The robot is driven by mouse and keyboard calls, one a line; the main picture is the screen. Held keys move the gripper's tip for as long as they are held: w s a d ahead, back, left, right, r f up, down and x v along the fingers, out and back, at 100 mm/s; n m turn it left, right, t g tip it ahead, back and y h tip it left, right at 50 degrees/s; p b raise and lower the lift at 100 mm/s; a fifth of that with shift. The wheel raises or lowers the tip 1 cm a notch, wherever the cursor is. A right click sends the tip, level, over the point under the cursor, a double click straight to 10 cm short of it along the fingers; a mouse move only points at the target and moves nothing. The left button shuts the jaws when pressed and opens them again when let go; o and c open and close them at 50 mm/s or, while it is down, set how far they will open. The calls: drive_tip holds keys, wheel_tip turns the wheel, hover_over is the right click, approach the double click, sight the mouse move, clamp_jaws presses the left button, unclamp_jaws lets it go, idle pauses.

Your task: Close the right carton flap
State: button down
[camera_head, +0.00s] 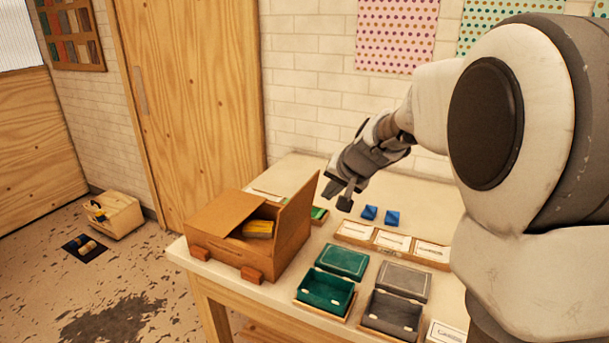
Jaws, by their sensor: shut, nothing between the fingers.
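The brown carton (232,247) stands at the left end of the table. Its left flap (222,213) lies low over the opening, tilted slightly. Its right flap (299,213) stands up steeply on the right side. A yellow item (258,229) shows in the gap between the flaps; the rest of the inside is hidden. My gripper (340,199) is shut and empty, just to the right of the right flap's upper part. A small gap seems to show between them, but I cannot tell whether they touch.
An open green box (325,290) and an open grey box (391,313) stand right of the carton. A green item (318,214) lies behind the right flap. A wooden crate (117,215) is on the floor.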

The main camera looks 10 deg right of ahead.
drive_tip(key=shift+w+a+f+p, duration=0.25)
drive_tip(key=shift+w+a, duration=0.35)
drive_tip(key=shift+w, duration=0.1)
drive_tip(key=shift+w+a+f+p, duration=0.25)
drive_tip(key=shift+w+a+f, duration=0.05)
drive_tip(key=shift+w+a, duration=0.35)
drive_tip(key=shift+w+a+f+p, duration=0.25)
drive_tip(key=shift+w+a, duration=0.35)
drive_tip(key=shift+w, duration=0.1)
drive_tip(key=shift+r+p, duration=0.15)
drive_tip(key=shift+p, duration=0.25)
